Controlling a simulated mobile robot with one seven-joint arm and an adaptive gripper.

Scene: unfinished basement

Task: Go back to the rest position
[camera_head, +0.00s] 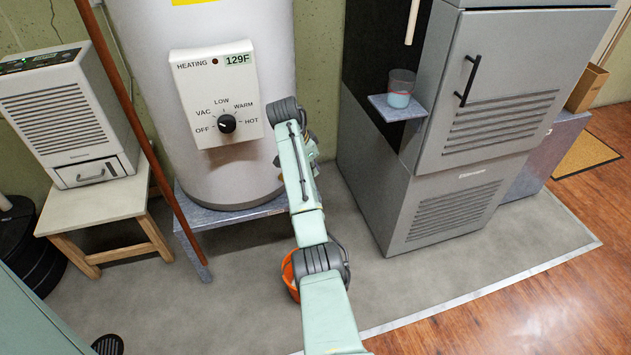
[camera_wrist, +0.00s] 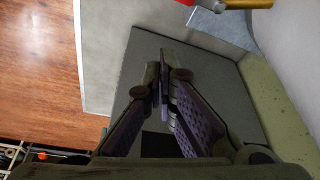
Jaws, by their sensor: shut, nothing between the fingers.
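My gripper (camera_head: 311,148) is at the far end of my arm, in front of the lower right side of the white water heater (camera_head: 222,172) and partly hidden behind my arm. It is to the right of the heater's control box, whose dial (camera_head: 227,124) points up and to the right. In the wrist view my gripper's fingers (camera_wrist: 162,75) are together with nothing seen between them.
A grey furnace (camera_head: 455,140) stands to the right, with a cup (camera_head: 400,88) on its small side shelf. A dehumidifier (camera_head: 65,115) sits on a wooden stool at left. An orange bucket (camera_head: 291,272) is partly hidden behind my arm. Open wooden floor lies at lower right.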

